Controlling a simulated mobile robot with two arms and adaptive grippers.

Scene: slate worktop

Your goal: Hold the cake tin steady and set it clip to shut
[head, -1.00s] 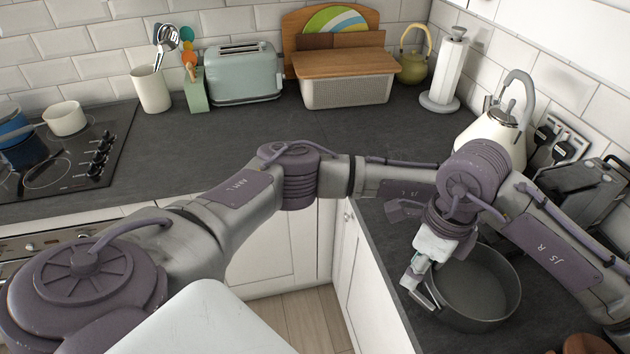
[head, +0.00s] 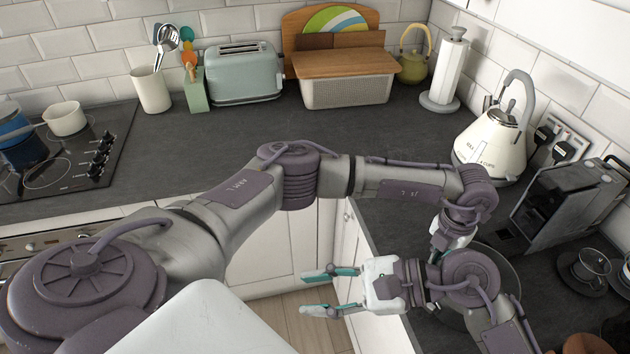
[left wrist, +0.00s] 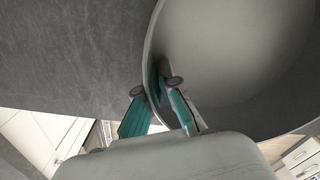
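The cake tin (head: 510,278) is a round dark grey tin on the right-hand worktop; my right arm hides most of it in the head view. In the left wrist view its smooth grey inside (left wrist: 235,60) fills the upper right. My left gripper (left wrist: 156,87) has one finger outside and one inside the tin's wall, closed on the rim. In the head view its fingers are hidden behind my right wrist. My right gripper (head: 325,291) is open and empty, its teal fingers pointing left past the worktop's front edge. I cannot make out the clip.
A cream kettle (head: 492,145) and a coffee machine (head: 568,205) stand behind the tin. A glass cup (head: 592,266) on a dark saucer is to its right. The back worktop (head: 230,140) is clear in front of the toaster (head: 243,75) and bread bin (head: 345,90).

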